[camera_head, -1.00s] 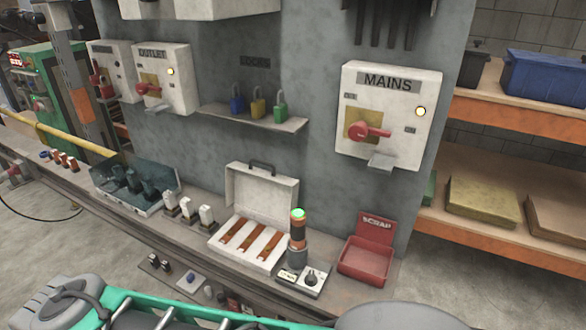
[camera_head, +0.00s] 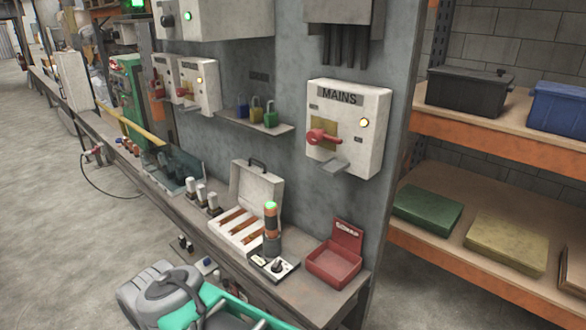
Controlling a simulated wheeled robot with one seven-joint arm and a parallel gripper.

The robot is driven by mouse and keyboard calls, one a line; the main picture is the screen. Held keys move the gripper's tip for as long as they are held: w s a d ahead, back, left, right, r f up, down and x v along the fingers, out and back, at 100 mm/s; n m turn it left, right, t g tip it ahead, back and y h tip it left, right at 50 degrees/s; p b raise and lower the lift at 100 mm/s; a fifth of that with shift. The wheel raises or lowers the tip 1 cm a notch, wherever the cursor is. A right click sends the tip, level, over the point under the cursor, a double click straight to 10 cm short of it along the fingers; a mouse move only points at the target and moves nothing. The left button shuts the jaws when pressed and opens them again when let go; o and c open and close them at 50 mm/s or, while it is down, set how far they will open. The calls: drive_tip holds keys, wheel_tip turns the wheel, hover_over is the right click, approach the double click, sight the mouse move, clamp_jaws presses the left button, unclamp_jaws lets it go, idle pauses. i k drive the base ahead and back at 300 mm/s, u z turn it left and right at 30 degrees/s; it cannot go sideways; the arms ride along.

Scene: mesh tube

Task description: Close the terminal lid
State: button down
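A white case (camera_head: 226,240) with orange-brown strips inside stands near the middle. Its white lid (camera_head: 257,190) with a black handle is raised upright at the back. My gripper is not in view. Only grey and teal parts of my own body show at the bottom, apart from both boxes.
A lamp post with a green top (camera_head: 271,225) stands close to the white case's right front. A red scrap bin (camera_head: 334,264) is to its right. White-topped blocks (camera_head: 201,194) stand between the boxes. Padlocks on a small shelf (camera_head: 258,128) and the mains box (camera_head: 347,128) are above.

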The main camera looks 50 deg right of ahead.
sight(258, 186)
drive_tip(key=z, duration=1.7)
